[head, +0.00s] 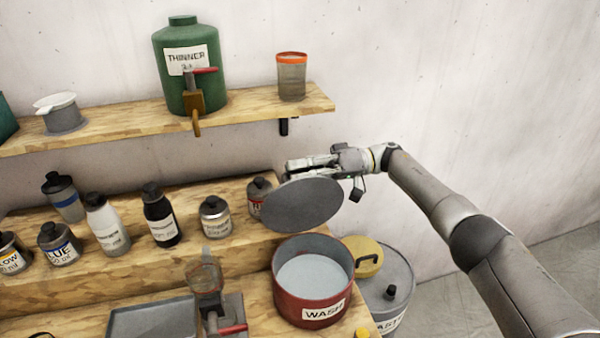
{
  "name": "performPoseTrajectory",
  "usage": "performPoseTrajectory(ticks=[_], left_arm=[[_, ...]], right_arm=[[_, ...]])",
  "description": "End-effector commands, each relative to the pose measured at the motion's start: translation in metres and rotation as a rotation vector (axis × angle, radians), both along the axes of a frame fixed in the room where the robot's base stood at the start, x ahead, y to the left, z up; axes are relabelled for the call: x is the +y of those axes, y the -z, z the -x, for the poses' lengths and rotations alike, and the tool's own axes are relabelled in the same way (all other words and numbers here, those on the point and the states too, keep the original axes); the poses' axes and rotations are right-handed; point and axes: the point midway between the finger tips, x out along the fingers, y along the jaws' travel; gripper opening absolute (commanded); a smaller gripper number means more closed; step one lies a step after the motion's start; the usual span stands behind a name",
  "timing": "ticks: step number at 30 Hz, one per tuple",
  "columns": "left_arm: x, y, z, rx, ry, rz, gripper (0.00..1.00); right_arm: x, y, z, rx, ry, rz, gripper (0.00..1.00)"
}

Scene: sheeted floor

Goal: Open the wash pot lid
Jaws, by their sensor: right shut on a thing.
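The wash pot (277,288) is a red round pot labelled WASH, standing at the right end of the lower wooden bench. Its top is open and a pale grey surface shows inside. The lid (303,206) is a grey disc, held tilted above the back of the pot and clear of its rim. My right gripper (310,166) is shut on the lid from behind its upper edge; the lid hides the grip point. My left gripper is not in view.
A grey drum (398,289) with a yellow round piece (366,258) stands right of the pot. Several bottles line the middle step left of the lid. A shelf above holds a green thinner jug (189,110) and an orange-rimmed jar (291,80). A grey tray (152,320) lies left of the pot.

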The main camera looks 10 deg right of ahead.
Motion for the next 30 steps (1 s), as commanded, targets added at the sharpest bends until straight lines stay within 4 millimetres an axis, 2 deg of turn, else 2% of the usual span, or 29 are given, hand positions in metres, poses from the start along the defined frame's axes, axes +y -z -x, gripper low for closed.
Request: performPoseTrajectory(ticks=[1, 17, 18, 21, 30], left_arm=[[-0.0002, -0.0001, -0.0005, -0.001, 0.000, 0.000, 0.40], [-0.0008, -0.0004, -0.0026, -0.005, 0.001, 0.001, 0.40], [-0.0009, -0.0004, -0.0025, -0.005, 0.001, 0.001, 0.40], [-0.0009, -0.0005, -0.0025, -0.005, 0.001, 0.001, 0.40], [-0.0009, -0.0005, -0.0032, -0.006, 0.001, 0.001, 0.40]], right_arm=[[0.0009, -0.0048, -0.0024, -0.013, 0.009, -0.016, 0.00], [0.0013, -0.0026, -0.0020, -0.012, 0.007, -0.015, 0.00], [0.0013, -0.0025, -0.0019, -0.012, 0.007, -0.015, 0.20], [0.0013, -0.0021, -0.0014, -0.010, 0.006, -0.013, 0.32], [0.0011, 0.0009, -0.0003, -0.005, 0.002, -0.006, 0.34]])
